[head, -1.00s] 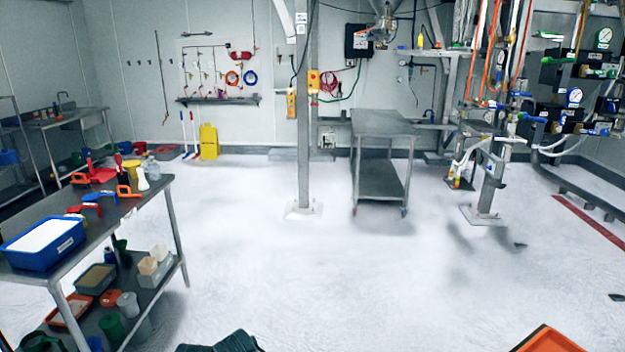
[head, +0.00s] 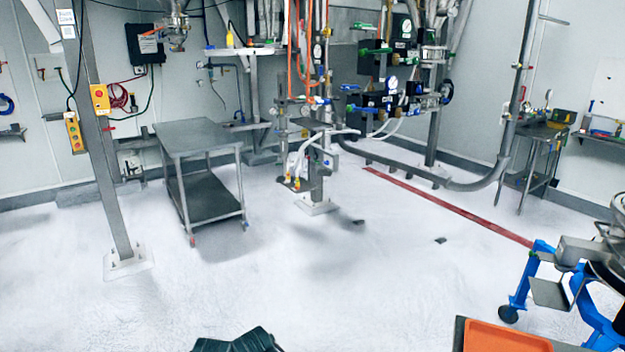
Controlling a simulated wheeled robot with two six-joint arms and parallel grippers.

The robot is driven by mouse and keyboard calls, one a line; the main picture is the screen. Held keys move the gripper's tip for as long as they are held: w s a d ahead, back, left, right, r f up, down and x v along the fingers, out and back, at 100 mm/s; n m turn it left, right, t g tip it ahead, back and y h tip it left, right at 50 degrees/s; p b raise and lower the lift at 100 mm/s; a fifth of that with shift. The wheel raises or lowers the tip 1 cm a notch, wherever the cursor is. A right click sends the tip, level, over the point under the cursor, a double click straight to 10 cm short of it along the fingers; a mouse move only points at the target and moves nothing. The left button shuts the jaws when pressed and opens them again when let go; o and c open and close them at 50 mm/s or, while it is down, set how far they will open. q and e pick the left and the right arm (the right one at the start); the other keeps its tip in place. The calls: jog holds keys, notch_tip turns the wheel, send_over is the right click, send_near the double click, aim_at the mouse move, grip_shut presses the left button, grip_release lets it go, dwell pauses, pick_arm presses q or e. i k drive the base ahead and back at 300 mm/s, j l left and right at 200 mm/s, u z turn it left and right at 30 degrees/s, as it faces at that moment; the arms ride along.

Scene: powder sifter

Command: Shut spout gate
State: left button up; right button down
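At the right edge a metal machine (head: 605,245) stands on a blue wheeled frame (head: 522,283) and is cut off by the picture. At the top left a metal funnel-shaped spout (head: 177,38) hangs down, with an orange handle-like part (head: 152,30) beside it. I cannot tell which of these carries the spout gate, nor whether a gate is open or shut. No gripper of mine can be made out in this view.
A grey steel table (head: 200,138) stands left of centre, with a steel post (head: 106,170) left of it. An orange tray (head: 505,338) lies at the bottom right. A small side table (head: 532,150) stands by the back wall.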

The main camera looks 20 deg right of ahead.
aim_at(543, 256)
jog(key=i+z, duration=0.25)
jog(key=z, duration=0.25)
jog(key=i+j+z, duration=0.15)
jog(key=z, duration=0.35)
jog(key=i+j+z, duration=0.2)
jog(key=z, duration=0.3)
jog(key=i+j+z, duration=0.15)
jog(key=j+z, duration=0.15)
jog(key=z, duration=0.2)
jog(key=i+j+z, duration=0.25)
jog(key=j+z, duration=0.25)
jog(key=i+j, duration=0.15)
jog(key=j, duration=0.15)
jog(key=i+j+z, duration=0.1)
jog(key=j, duration=0.25)
jog(key=i+j+z, duration=0.1)
jog(key=i+j, duration=0.2)
jog(key=i+j+z, duration=0.15)
jog(key=j, duration=0.25)
jog(key=i+j+z, duration=0.1)
jog(key=i+j, duration=0.25)
jog(key=i+j+z, duration=0.15)
jog(key=i, duration=0.3)
